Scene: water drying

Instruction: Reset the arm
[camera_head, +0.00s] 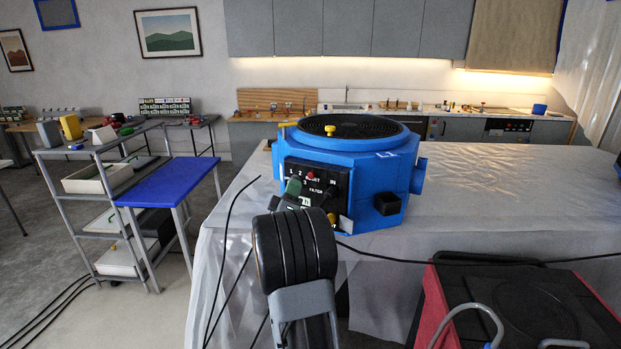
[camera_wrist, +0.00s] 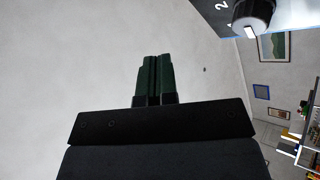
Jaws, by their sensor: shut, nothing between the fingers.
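My gripper (camera_wrist: 157,58) shows in the wrist view with its two dark green fingers together and nothing between them. Behind the fingers is its black body. A black knob (camera_wrist: 253,14) on a panel marked "2" shows at the top right of that view, apart from the fingers. In the head view my black arm link rises in front of a blue machine (camera_head: 398,166). Its dark control panel (camera_head: 340,183) carries numbers, a red button (camera_head: 310,176) and a "FILTER" label. My arm covers the lower part of the panel, and the gripper there is hard to make out.
The machine stands on a table under clear plastic sheeting (camera_head: 480,190). A red and black unit (camera_head: 590,295) is at the lower right. Black cables cross the table and floor.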

